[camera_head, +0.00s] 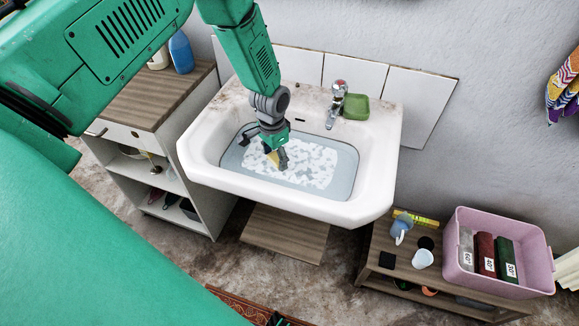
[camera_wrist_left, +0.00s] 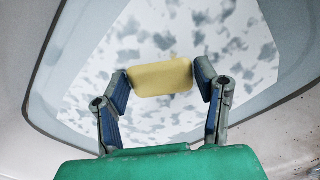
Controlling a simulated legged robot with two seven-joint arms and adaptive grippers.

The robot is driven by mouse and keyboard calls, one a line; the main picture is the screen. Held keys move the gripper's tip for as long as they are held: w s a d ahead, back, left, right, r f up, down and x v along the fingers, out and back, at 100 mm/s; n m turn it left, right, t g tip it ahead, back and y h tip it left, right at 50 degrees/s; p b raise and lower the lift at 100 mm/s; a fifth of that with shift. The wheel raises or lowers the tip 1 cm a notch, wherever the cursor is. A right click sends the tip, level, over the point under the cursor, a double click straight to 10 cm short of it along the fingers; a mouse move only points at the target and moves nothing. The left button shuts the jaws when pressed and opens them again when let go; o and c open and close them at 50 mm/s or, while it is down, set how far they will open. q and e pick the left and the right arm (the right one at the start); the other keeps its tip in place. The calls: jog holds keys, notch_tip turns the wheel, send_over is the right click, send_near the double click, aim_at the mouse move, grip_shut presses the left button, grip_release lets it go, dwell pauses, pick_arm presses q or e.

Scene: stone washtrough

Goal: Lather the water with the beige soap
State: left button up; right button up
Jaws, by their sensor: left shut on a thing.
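My left gripper (camera_head: 275,160) is inside the white sink (camera_head: 352,207), over the water (camera_head: 341,166). It is shut on the beige soap (camera_wrist_left: 161,77), which shows between the two fingers in the left wrist view. In the head view only a small yellowish bit of the soap shows at the fingers. White foam patches (camera_head: 318,165) cover much of the water's surface. I cannot tell whether the soap touches the water.
A tap (camera_head: 336,104) and a green soap dish (camera_head: 356,107) are at the sink's back. A wooden-topped cabinet (camera_head: 137,96) with a blue bottle (camera_head: 181,52) stands left. A low wooden table (camera_head: 400,263) holds a cup (camera_head: 423,259) and a pink bin (camera_head: 499,218) with several labelled items.

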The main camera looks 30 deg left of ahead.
pick_arm(q)
notch_tip(320, 180, up, 10)
jog(key=p, duration=0.6)
jog(key=shift+f+p, duration=0.25)
jog(key=shift+p, duration=0.05)
dwell(1.2)
